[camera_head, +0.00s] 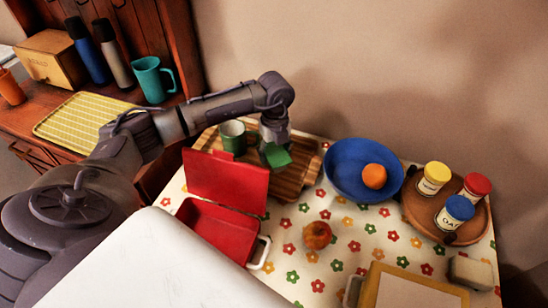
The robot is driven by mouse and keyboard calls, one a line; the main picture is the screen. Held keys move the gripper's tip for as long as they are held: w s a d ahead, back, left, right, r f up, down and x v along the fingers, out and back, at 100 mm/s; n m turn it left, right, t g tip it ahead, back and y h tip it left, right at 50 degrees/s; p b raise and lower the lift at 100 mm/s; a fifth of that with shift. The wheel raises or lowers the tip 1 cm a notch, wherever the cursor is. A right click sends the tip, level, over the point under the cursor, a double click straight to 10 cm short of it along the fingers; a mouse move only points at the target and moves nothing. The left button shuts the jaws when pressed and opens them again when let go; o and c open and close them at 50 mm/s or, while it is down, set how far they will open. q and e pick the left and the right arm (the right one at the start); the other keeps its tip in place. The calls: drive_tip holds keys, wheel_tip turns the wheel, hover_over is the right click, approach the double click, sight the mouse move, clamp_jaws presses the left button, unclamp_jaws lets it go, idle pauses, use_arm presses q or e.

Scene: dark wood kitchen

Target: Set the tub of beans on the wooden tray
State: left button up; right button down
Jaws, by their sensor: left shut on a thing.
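The wooden tray (290,186) lies at the back left of the flowered table. My left gripper (274,143) reaches in from the left and points down over this tray. It is shut on a green-lidded tub (277,156), most likely the tub of beans; its label is not readable. The tub is tilted and mostly hidden by the fingers. I cannot tell whether it touches the tray. My right gripper is not in view.
A green mug (232,137) stands on the tray's left part. An open red box (222,222) is in front. A blue bowl (347,181) with an orange (374,176) stands right of the tray. A round board (418,212) farther right holds three lidded tubs.

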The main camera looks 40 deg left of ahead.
sight(275, 160)
use_arm(q)
drive_tip(key=shift+f, duration=1.65)
drive_tip(key=shift+f, duration=0.2)
drive_tip(key=o, duration=1.2)
drive_tip(key=shift+o, duration=0.2)
drive_tip(key=shift+r, duration=0.15)
wheel_tip(275, 160, up, 12)
drive_tip(key=shift+r+b, duration=0.1)
drive_tip(key=shift+b, duration=0.5)
